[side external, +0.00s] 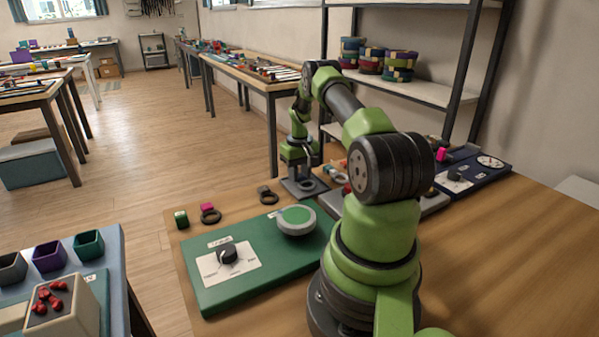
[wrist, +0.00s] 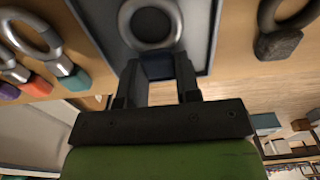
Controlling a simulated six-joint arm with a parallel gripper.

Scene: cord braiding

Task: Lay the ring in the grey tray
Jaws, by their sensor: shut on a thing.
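My gripper (wrist: 156,68) is shut on the dark block-like tab of a grey ring (wrist: 152,46), one finger on each side of the tab. The ring's loop points away from the fingers and lies over the floor of the grey tray (wrist: 100,18). In the side external view my gripper (side external: 304,166) points down at the tray (side external: 290,186), and the ring (side external: 307,184) shows as a small dark loop within the tray's outline. I cannot tell whether the ring touches the tray floor. The fingertips are small and partly hidden in the side external view.
Other rings with teal, orange and purple tabs (wrist: 40,55) lie left of the tray in the wrist view; one with a dark tab (wrist: 280,42) lies right. A green panel with a knob (side external: 228,254) is on the table near my base.

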